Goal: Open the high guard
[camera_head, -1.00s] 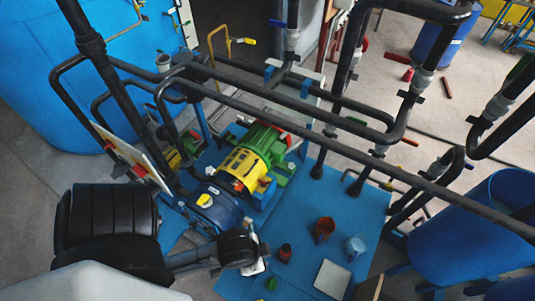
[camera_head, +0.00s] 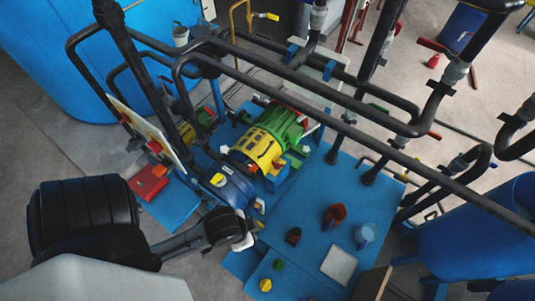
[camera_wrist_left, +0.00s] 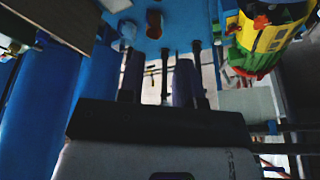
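A yellow and green motor-like unit (camera_head: 262,142) stands on the blue base plate (camera_head: 312,222) near the middle of the head view. A blue rounded housing (camera_head: 228,184) adjoins its lower left side. I cannot tell which part is the high guard. My left arm comes in from the lower left, and its wrist end (camera_head: 228,228) is just below the blue housing, with its fingertips hidden. The left wrist view shows the yellow and green unit (camera_wrist_left: 268,35) at upper right, apart from the black and grey gripper body. My right gripper is not in view.
Black pipes (camera_head: 310,88) run across above the unit. An upright panel (camera_head: 150,128) stands at its left, with a red object (camera_head: 148,181) below. A red cup (camera_head: 334,215), a clear beaker (camera_head: 364,235) and a light square plate (camera_head: 338,265) occupy the right of the base plate.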

